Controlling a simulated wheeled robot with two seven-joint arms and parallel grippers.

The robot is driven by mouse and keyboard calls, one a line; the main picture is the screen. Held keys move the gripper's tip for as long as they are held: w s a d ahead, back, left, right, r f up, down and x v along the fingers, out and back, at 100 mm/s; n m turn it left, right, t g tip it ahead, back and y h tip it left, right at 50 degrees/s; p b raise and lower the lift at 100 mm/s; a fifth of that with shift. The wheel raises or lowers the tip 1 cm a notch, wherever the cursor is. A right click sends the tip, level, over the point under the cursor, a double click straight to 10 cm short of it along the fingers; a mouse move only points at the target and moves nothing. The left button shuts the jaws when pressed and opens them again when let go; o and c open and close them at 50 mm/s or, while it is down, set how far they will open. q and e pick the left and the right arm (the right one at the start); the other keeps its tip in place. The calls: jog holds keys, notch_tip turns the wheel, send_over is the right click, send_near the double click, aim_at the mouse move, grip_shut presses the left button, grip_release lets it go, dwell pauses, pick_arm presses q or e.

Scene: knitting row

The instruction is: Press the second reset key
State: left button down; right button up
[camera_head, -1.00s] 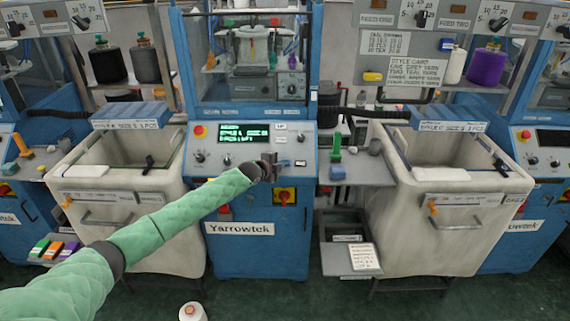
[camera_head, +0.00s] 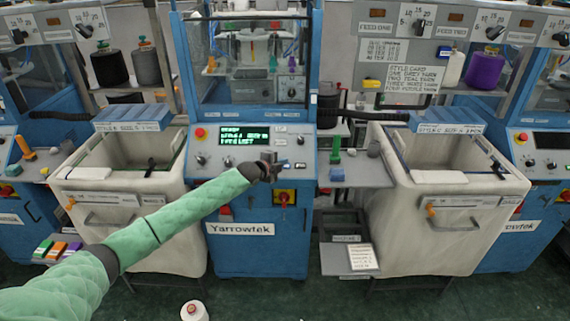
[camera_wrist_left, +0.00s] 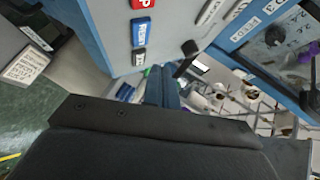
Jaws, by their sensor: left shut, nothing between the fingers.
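The blue knitting machine (camera_head: 262,240) in the middle has a sloping grey control panel with a green-text display (camera_head: 245,138). My left gripper (camera_head: 268,167) is shut and empty at the panel's lower right, in front of part of it. The head view does not show whether it touches a key. In the left wrist view, a blue key (camera_wrist_left: 139,33) with a white label sits between a red key (camera_wrist_left: 143,4) and a dark key (camera_wrist_left: 138,57). I cannot tell for sure which is the second reset key. My right gripper is not in view.
A red stop button (camera_head: 199,132) and knobs (camera_head: 201,160) are on the panel's left. A red-and-yellow switch (camera_head: 284,198) is below the panel. A grey shelf (camera_head: 358,173) with tools is to the right. Pale bins (camera_head: 440,235) flank the machine. A cone (camera_head: 193,311) stands on the floor.

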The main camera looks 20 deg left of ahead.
pick_arm(q)
jog(key=shift+s+d+r+p, duration=0.2)
jog(key=shift+s+r+p, duration=0.45)
jog(key=shift+r, duration=0.2)
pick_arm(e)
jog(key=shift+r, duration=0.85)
